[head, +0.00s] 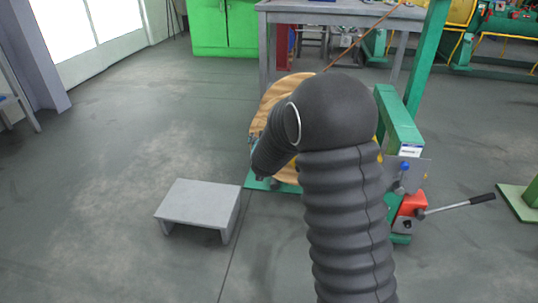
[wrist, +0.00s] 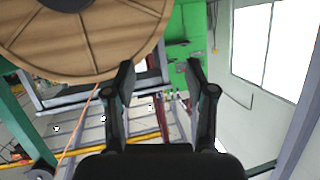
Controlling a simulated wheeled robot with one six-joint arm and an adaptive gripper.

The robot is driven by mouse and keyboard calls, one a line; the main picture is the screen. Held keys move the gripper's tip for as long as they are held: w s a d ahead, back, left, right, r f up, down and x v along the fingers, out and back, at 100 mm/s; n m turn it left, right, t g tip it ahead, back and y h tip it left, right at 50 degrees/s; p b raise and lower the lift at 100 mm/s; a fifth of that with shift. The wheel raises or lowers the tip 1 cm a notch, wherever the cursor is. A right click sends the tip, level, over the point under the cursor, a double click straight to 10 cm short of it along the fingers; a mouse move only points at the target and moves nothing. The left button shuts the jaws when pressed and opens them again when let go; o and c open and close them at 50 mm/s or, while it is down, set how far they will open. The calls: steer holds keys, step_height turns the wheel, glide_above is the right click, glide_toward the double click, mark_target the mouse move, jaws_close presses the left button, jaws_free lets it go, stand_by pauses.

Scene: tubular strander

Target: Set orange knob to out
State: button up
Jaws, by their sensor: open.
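I cannot pick out an orange knob for certain in either view. In the head view, a red-orange block (head: 412,204) with a black-handled lever (head: 455,205) sits low on the right side of the green stand (head: 398,120).
A wooden reel (wrist: 95,45) is close to my gripper in the wrist view, at upper left. A low grey step (head: 200,205) stands on the floor left of the stand. A grey table (head: 335,12) and green cabinet (head: 224,25) stand behind. Floor at left is clear.

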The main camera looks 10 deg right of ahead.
steer(key=w+d+f+m+t+h+b, duration=0.1)
steer(key=w+f+h, duration=0.1)
steer(key=f, duration=0.7)
steer(key=w+f+t+h+b, duration=0.2)
steer(key=w+f, duration=0.1)
steer(key=f, duration=0.7)
steer(key=b+x, duration=0.1)
steer(key=x, duration=1.2)
steer(key=shift+d, duration=0.25)
jaws_close()
